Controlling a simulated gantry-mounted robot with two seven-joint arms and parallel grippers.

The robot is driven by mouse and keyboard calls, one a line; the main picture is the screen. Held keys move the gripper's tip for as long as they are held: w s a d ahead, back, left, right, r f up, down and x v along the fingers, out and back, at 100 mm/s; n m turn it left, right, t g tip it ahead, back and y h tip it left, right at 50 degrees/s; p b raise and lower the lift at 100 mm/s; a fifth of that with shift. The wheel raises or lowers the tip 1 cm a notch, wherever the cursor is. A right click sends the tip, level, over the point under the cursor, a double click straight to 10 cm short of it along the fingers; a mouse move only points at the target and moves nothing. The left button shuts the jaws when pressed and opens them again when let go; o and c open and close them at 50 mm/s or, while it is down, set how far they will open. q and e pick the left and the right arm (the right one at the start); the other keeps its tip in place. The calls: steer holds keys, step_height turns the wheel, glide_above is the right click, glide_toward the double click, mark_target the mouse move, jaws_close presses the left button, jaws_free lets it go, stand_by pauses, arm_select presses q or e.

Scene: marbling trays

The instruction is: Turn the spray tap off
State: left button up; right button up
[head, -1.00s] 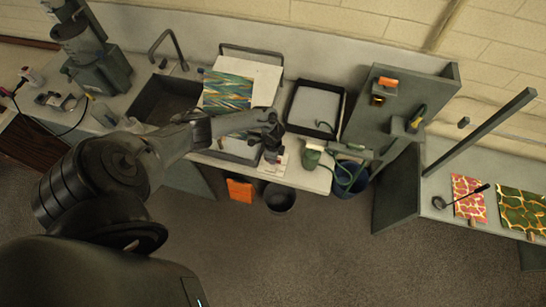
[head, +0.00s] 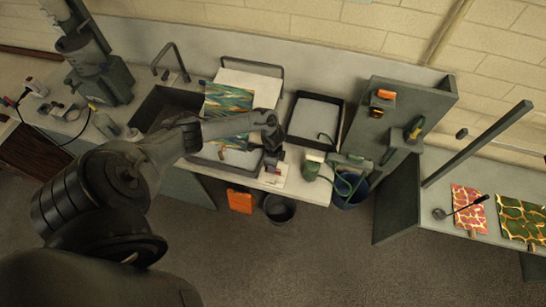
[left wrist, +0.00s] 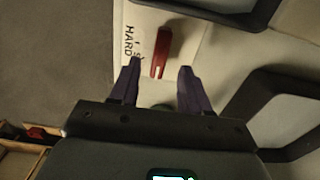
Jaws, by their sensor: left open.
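A small red bar-shaped handle (left wrist: 161,52) lies over a white lettered card (left wrist: 138,38) in the left wrist view; "HARD" is readable on the card. It is the only tap-like part there, but I cannot tell for sure that it is the spray tap. The card (head: 282,171) shows at the bench's front edge in the head view. My left gripper (left wrist: 158,90) is open and empty, its two dark fingers pointing at the red handle, which sits just beyond and between the fingertips. In the head view the left gripper (head: 272,157) is over the card and partly hides it. My right gripper is not in view.
A green container (head: 311,168) stands right of the card, with a green hose (head: 343,186) beside it and a blue bucket (head: 351,198). A black-rimmed tray (head: 288,118) and a marbled sheet (head: 228,98) lie behind. A dark bin (head: 280,210) stands below the bench edge.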

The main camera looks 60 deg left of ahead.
arm_select(q)
steer(key=shift+r, duration=2.65)
steer(key=shift+s, duration=0.1)
